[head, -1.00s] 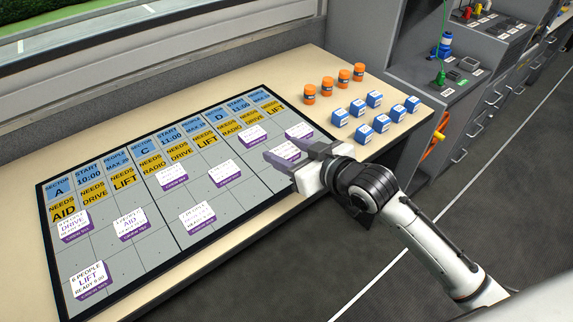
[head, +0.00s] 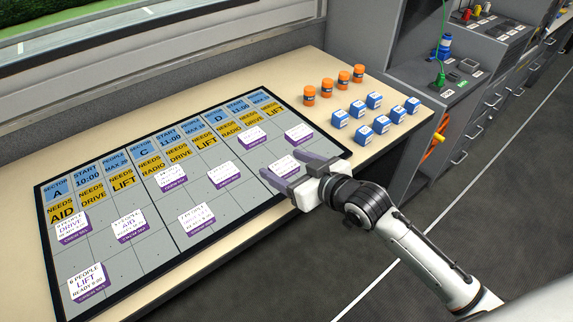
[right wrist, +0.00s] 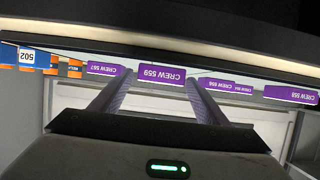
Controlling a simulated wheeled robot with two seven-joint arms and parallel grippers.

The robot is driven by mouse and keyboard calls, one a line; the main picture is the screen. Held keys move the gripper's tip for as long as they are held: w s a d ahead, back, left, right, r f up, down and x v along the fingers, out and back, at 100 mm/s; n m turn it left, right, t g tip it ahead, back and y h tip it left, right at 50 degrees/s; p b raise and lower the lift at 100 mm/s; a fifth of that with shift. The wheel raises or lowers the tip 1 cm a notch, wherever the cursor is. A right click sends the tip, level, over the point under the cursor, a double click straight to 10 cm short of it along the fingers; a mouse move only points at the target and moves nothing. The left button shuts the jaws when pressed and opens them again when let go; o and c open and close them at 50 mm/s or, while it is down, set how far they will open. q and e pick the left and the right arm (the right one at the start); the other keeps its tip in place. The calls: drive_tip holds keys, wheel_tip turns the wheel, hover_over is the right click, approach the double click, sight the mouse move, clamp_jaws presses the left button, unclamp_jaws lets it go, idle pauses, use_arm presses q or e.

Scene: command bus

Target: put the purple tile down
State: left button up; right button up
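A white tile with a purple edge (head: 283,166) is between the two fingers of my right gripper (head: 279,164). It is over the right part of the board (head: 248,195), below the tile in the corner. I cannot tell if it touches the board. In the right wrist view, the purple edge marked CREW 559 (right wrist: 162,73) fills the space between the tips of my right gripper (right wrist: 161,76). The fingers appear shut on its sides. My left gripper is not in view.
Several similar tiles lie on the board, including one above right (head: 299,134) and one to the left (head: 222,173). Blue-and-white boxes (head: 374,99) and orange jars (head: 343,78) stand on the table (head: 318,121) at the back right. Several lower-right board squares look bare.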

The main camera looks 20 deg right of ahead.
drive_tip(key=shift+r, duration=0.15)
drive_tip(key=v, duration=1.1)
drive_tip(key=s+a+f+m+g+h, duration=0.1)
drive_tip(key=s+f+g, duration=0.1)
drive_tip(key=s+f, duration=0.6)
drive_tip(key=s+a+f+m+g+h, duration=0.1)
drive_tip(key=s+f+g, duration=0.1)
drive_tip(key=s+f, duration=0.7)
wheel_tip(320, 180, down, 8)
drive_tip(key=shift+a+r+p, duration=0.15)
drive_tip(key=shift+a+p, duration=0.15)
drive_tip(key=shift+a, duration=0.05)
